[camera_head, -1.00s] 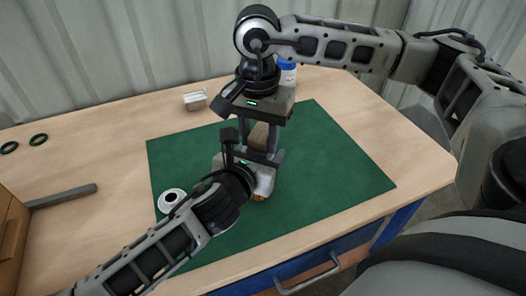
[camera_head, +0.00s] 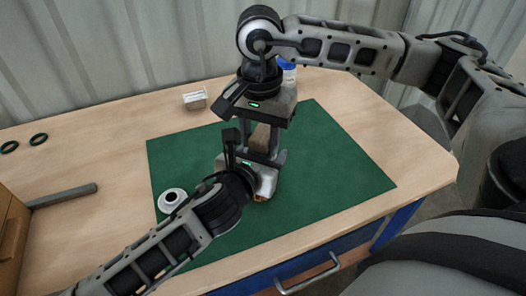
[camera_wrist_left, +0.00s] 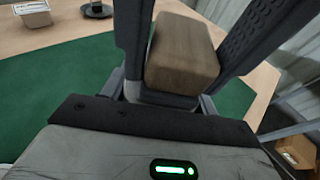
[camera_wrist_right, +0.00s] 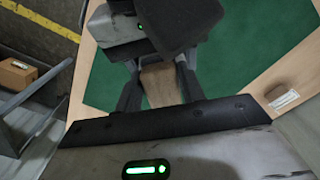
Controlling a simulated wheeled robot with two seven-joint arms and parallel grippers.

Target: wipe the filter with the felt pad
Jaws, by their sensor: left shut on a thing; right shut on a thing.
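My right gripper (camera_head: 263,150) comes down from above and is shut on a brown block-shaped pad (camera_head: 260,137). The pad also shows in the left wrist view (camera_wrist_left: 182,55) and between dark fingers in the right wrist view (camera_wrist_right: 160,85). My left gripper (camera_head: 268,172) reaches in from the lower left, just under the right one, above the green mat (camera_head: 335,180). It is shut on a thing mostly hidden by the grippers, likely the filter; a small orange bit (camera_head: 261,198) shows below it. Whether the pad touches the filter I cannot tell.
A white ring-shaped piece (camera_head: 172,200) with a dark centre lies on the mat's left side. A small white box (camera_head: 195,100) and a blue-capped bottle (camera_head: 287,72) stand behind. Two dark rings (camera_head: 38,139) and a grey bar (camera_head: 62,196) lie left. The mat's right side is clear.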

